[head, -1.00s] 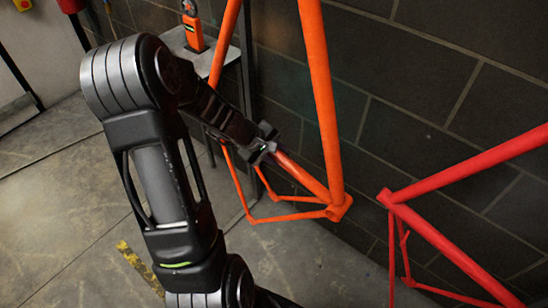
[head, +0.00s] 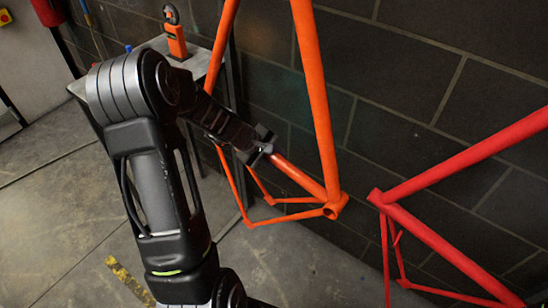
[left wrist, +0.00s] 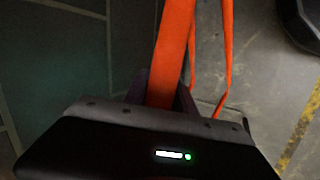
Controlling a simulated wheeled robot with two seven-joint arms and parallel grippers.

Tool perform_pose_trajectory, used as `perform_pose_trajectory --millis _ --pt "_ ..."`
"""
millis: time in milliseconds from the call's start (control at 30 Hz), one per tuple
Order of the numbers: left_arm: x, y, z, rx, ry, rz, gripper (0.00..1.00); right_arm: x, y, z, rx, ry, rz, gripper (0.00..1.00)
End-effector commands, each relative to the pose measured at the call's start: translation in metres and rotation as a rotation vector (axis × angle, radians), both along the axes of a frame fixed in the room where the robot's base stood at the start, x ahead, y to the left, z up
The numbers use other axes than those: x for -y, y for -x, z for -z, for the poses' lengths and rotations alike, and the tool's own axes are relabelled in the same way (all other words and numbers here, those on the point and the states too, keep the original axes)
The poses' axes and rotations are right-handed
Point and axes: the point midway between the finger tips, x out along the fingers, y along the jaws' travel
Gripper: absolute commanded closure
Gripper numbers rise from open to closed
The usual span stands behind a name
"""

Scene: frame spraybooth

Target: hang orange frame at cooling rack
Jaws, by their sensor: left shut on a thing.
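The orange frame (head: 318,100) hangs upright in front of the dark block wall in the head view, its bottom joint low at the centre. Its top runs out of the picture. My left gripper (head: 262,150) is shut on a tube of the orange frame, up and to the left of that bottom joint. In the left wrist view, the orange frame (left wrist: 172,60) runs up from between the fingers of my left gripper (left wrist: 160,100). The cooling rack cannot be made out. My right gripper is not in view.
A red frame (head: 430,230) is at the right, apart from the orange one. A grey table (head: 200,62) bearing an orange device (head: 176,38) stands at the back left. The block wall (head: 420,90) is close behind. Bare concrete floor (head: 60,230) lies at the left.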

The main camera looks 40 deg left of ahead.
Motion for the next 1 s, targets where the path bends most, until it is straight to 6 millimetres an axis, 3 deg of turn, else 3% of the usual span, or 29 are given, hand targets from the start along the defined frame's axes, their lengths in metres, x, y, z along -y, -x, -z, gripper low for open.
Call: perform_pose_trajectory --millis 600,633,933,1000 --pt "-0.0002 -0.0021 0.0044 0.006 -0.001 0.001 1.00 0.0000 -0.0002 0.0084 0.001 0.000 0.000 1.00" --pt "-0.0002 -0.0021 0.0044 0.006 0.000 0.000 0.68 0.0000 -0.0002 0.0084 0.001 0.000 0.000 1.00" --pt "0.0000 -0.0009 0.0062 0.003 -0.001 0.000 0.43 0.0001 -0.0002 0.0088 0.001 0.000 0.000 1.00" --pt "0.0000 -0.0007 0.0066 0.002 0.000 0.000 0.43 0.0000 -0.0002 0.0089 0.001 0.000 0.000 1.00"
